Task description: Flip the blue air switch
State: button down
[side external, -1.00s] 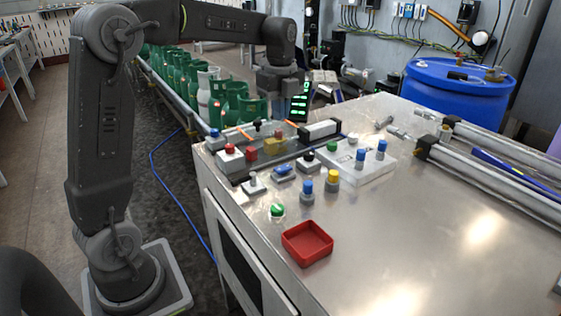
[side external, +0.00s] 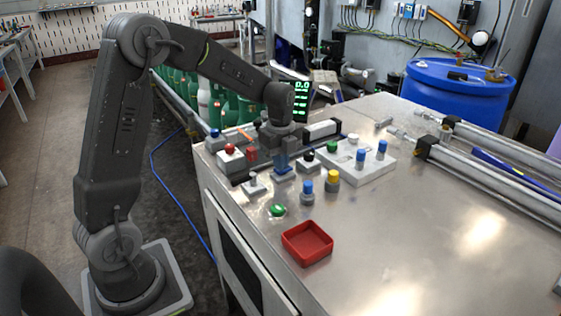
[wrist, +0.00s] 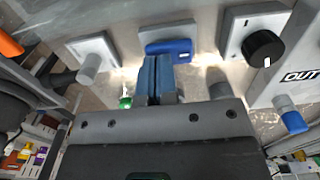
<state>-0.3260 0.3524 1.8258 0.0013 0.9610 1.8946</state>
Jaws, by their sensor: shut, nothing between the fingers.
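The blue air switch (side external: 284,176) sits on a small grey base among the controls on the metal table. In the wrist view the switch (wrist: 172,47) shows as a blue lever on a pale plate. My gripper (side external: 281,168) points down over it, with blue fingers shut together and empty. In the wrist view the fingertips of my gripper (wrist: 156,58) overlap the lever's lower left edge. I cannot tell whether they touch it. The fingers hide part of the switch in the side view.
A grey toggle (side external: 254,184) and a black knob (side external: 307,160) flank the switch closely. The table's right front is clear.

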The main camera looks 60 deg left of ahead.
jog(key=shift+f, duration=0.1)
jog(key=shift+s+f, duration=0.45)
jog(key=shift+f, duration=0.3)
jog(key=shift+w, duration=0.1)
jog(key=shift+w+r, duration=0.25)
jog(key=shift+w, duration=0.45)
